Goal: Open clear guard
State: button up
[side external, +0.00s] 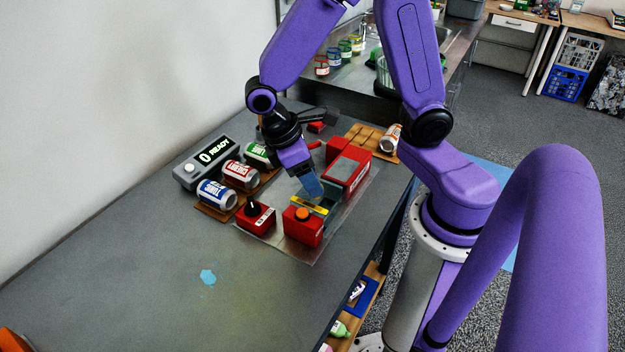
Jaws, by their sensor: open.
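A red station stands on a metal plate on the grey bench. At its front is a red box (304,228) with an orange button (302,214) on top. A yellow bar (308,205) lies just behind the button. A small teal, see-through-looking part behind the bar may be the clear guard (329,193); its outline and hinge are too small to tell. My gripper (312,194) points down, open, with its bluish fingertips close above the bar. I cannot tell whether they touch the bar or the guard, and they partly cover that area.
A red box with a black knob (254,216) stands left of the button box. Several cans, including a blue one (216,194), lie on wooden racks. A grey READY display (206,162) stands behind them. The bench's front left (150,270) is mostly clear.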

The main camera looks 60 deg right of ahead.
jog(key=shift+x, duration=1.1)
grip_shut()
jog(key=d, duration=1.1)
jog(key=shift+w, duration=0.1)
grip_release()
jog(key=shift+r, duration=0.1)
jog(key=v, duration=1.7)
jog(key=shift+r, duration=0.15)
